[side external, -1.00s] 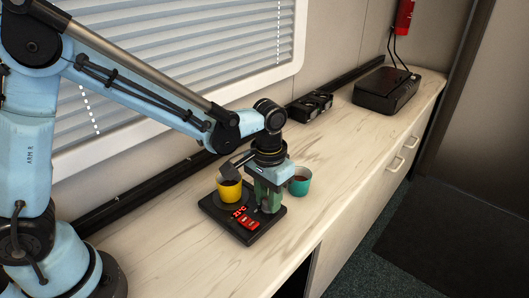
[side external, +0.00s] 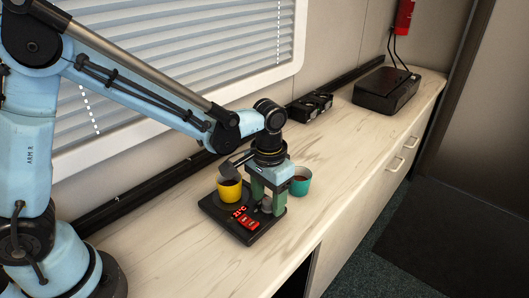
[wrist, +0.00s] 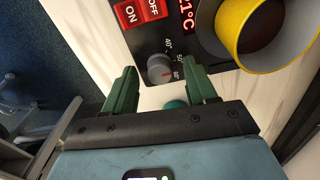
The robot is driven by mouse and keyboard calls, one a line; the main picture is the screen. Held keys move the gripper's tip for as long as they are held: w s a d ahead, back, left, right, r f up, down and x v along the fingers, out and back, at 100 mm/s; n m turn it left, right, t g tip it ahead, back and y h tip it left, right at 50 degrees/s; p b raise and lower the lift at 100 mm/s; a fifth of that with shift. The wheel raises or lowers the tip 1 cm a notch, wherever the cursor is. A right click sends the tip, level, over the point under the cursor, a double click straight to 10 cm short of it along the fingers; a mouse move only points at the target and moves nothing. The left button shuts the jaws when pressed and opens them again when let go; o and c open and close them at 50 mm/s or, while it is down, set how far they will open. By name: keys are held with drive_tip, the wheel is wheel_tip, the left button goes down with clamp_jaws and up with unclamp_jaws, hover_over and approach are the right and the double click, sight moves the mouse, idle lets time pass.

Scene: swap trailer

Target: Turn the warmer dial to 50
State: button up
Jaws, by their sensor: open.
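The warmer (side external: 241,232) is a black plate unit on the counter with a red lit display reading about 21°C (side external: 240,212) and red ON and OFF buttons (wrist: 142,12). Its grey round dial (wrist: 160,68) has a short red pointer line and marks 40, 50 and 60 beside it; the line seems to point near 60. My gripper (wrist: 161,72) is open, its two green fingers on either side of the dial with gaps showing. In the side view my gripper (side external: 267,197) stands over the warmer's dial end.
A yellow cup (side external: 230,191) of dark liquid sits on the warmer's plate, close to my gripper. A teal cup (side external: 301,184) stands on the counter (side external: 345,160) just behind it. A black box (side external: 386,92) is at the far end. The counter's front right is clear.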

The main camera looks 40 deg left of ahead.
sight(268, 200)
wheel_tip(268, 200, up, 12)
idle(0.7)
drive_tip(key=s+a+f+n+t, duration=0.1)
drive_tip(key=s+a+t, duration=0.6)
drive_tip(key=s+a, duration=0.2)
drive_tip(key=shift+a+f, duration=0.25)
drive_tip(key=shift+a, duration=0.75)
